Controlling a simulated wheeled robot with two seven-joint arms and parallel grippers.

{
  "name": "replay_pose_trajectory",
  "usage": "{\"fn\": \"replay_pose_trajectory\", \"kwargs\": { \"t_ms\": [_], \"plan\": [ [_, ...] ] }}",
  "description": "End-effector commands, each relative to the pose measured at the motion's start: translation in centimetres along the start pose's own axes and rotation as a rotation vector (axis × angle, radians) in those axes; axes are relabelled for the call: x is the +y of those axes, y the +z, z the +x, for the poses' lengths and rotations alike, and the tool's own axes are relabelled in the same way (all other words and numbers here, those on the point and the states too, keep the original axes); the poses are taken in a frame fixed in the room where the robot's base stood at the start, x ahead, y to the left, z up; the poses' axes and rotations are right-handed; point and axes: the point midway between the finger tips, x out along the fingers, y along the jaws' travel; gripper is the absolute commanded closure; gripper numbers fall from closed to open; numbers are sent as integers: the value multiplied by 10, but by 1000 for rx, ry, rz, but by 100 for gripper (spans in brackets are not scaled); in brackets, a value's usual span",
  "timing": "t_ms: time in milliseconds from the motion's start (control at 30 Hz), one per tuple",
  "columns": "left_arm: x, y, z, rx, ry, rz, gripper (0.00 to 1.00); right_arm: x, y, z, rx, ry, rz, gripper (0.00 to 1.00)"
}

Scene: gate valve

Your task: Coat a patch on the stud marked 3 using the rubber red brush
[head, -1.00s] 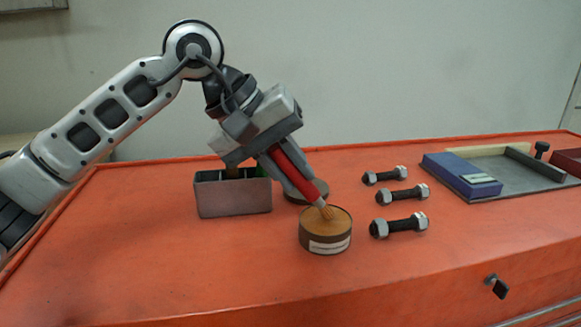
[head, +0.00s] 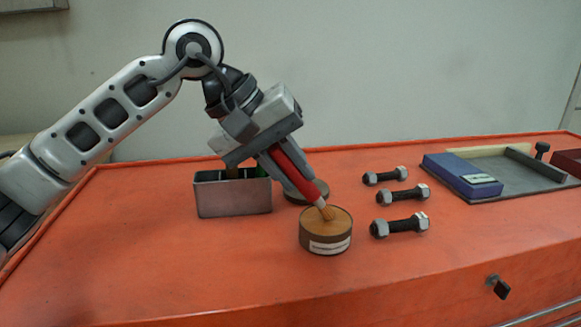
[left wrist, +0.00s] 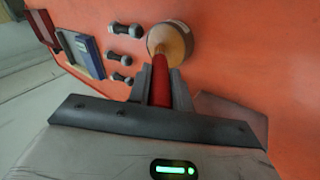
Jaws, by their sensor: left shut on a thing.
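My left gripper (head: 288,172) is shut on the red brush (head: 292,173), which is tilted with its tip down. The brush tip is in the open round tin (head: 325,240) of brownish paste; its bristles look sunk in the paste. The left wrist view also shows the red brush (left wrist: 160,85) between the fingers and the tin (left wrist: 172,40) beyond it. Three dark studs with silver nuts lie right of the tin: a back one (head: 384,176), a middle one (head: 403,195) and a front one (head: 399,226). No numbers are readable on them. My right gripper is out of view.
A grey metal box (head: 233,196) with handles in it stands left of the tin. A dark round lid (head: 316,188) lies behind the tin. A tray (head: 520,184) with a blue box (head: 461,174) is at the right.

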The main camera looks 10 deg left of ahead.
Motion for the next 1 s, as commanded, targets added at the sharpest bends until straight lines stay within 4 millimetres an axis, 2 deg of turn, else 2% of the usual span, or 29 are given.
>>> {"fn": "replay_pose_trajectory", "kwargs": {
  "t_ms": [267,1000],
  "plan": [
    [0,1,0,-7,-8,-1,100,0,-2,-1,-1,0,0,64],
    [34,-9,-51,-2,-1,0,100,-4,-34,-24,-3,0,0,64]
  ]
}}
